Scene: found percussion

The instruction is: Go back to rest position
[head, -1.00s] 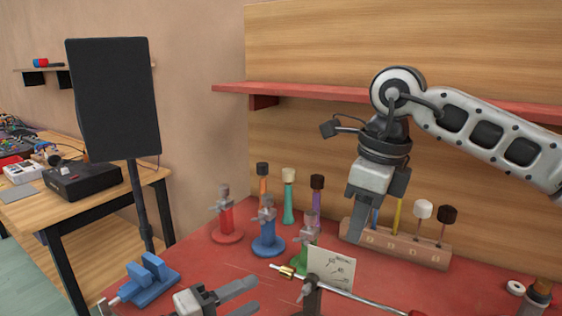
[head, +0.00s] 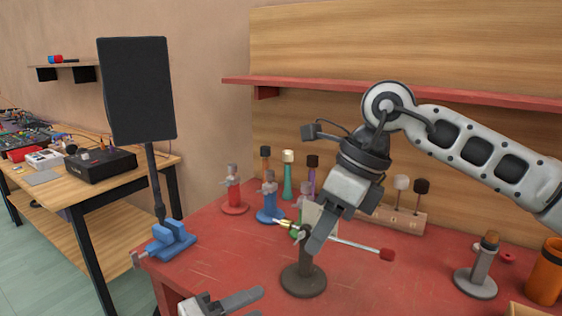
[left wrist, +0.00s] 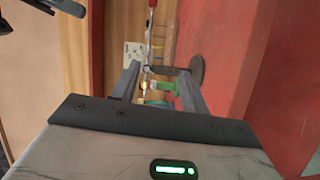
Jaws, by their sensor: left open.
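My right gripper (head: 318,238) hangs over the red table (head: 215,262), tilted with its fingers pointing down and left. Its fingers overlap in the head view beside the mallet rod, so its jaw gap and any contact are hidden. My left gripper (head: 252,302) is low at the bottom edge of the head view, partly cut off. In the left wrist view my left gripper (left wrist: 160,75) has its two fingers apart, with nothing held between them. The red-tipped mallet (head: 360,247) lies across a dark round-based stand (head: 303,281).
A blue vise (head: 171,240) sits at the table's left corner. Red (head: 234,195) and blue (head: 270,205) stands are at the back, near a wooden rack (head: 408,219). A grey stand (head: 477,280) and orange cup (head: 545,272) are at right. A black panel (head: 138,90) stands left.

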